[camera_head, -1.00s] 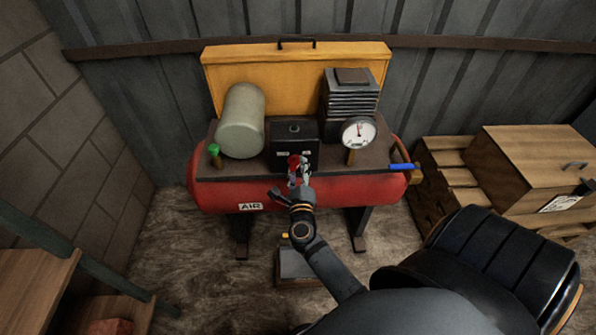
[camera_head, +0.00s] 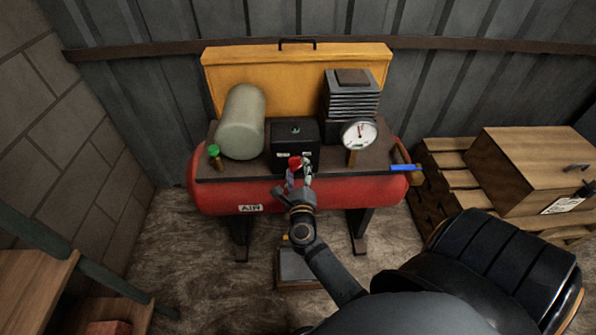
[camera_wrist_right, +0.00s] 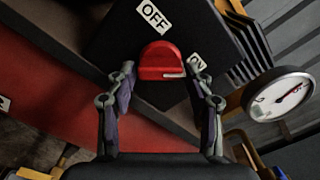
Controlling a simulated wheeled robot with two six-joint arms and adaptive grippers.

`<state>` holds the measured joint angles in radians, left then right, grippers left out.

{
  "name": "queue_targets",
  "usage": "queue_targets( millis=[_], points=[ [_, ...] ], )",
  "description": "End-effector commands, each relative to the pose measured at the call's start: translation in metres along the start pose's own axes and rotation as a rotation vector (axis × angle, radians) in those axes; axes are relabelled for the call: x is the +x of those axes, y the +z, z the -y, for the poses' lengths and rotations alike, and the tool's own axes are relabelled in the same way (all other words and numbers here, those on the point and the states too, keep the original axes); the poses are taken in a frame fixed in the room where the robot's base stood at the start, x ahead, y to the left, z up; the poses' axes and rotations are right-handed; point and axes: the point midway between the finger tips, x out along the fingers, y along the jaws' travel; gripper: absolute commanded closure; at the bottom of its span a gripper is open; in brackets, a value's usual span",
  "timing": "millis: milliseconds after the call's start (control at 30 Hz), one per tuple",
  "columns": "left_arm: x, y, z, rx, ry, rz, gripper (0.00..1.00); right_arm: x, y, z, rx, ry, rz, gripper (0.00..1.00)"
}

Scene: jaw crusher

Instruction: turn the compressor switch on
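The red compressor switch (camera_head: 295,162) is on the front of a black box (camera_head: 294,140) on the compressor. In the right wrist view the red switch knob (camera_wrist_right: 161,58) sits between an OFF label (camera_wrist_right: 155,14) and an ON label (camera_wrist_right: 197,63). A small pale mark shows at its lower right edge. My right gripper (camera_head: 299,177) is in front of the switch. In the wrist view it is open (camera_wrist_right: 160,72), with one finger on each side of the knob; I cannot tell whether they touch it. A small green spot (camera_head: 295,130) shows on the box top. My left gripper is out of view.
The red air tank (camera_head: 330,195) lies under the box. A pressure gauge (camera_head: 359,133) and a blue-handled valve (camera_head: 402,167) are to the right, and a green-capped fitting (camera_head: 214,152) is to the left. Wooden pallets and a crate (camera_head: 525,170) stand at the right.

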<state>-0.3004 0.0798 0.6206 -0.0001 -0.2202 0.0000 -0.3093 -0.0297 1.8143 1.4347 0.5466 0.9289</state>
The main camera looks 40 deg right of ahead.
Motion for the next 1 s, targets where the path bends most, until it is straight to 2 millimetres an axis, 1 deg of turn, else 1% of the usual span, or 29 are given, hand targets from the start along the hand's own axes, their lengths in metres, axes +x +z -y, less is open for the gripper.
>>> queue_targets(
  millis=[33, 67, 333, 433, 567, 700, 800, 900, 1000],
  points=[
    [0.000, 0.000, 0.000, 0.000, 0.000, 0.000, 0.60, 0.000, 0.000, 0.000, 0.000, 0.000, 0.000, 0.37],
    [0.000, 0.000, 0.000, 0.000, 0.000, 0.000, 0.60, 0.000, 0.000, 0.000, -0.001, 0.000, 0.000, 0.34],
    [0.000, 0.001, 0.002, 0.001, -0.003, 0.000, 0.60, 0.000, 0.000, 0.000, -0.002, 0.000, 0.000, 0.34],
    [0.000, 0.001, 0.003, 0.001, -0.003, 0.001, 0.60, 0.000, 0.005, 0.005, 0.000, -0.002, 0.001, 0.34],
    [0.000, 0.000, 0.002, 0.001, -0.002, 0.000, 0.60, 0.000, 0.024, 0.023, 0.002, -0.003, 0.003, 0.34],
    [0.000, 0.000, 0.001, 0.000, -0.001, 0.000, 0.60, 0.000, 0.049, 0.047, 0.004, -0.008, 0.005, 0.34],
    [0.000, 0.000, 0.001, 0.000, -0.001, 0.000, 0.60, 0.000, 0.061, 0.059, 0.003, -0.006, 0.005, 0.34],
    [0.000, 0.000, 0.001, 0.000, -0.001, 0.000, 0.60, 0.000, 0.069, 0.067, 0.002, -0.004, 0.002, 0.34],
    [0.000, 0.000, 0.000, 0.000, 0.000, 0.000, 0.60, 0.000, 0.072, 0.070, 0.000, -0.002, 0.001, 0.34]
  ],
)
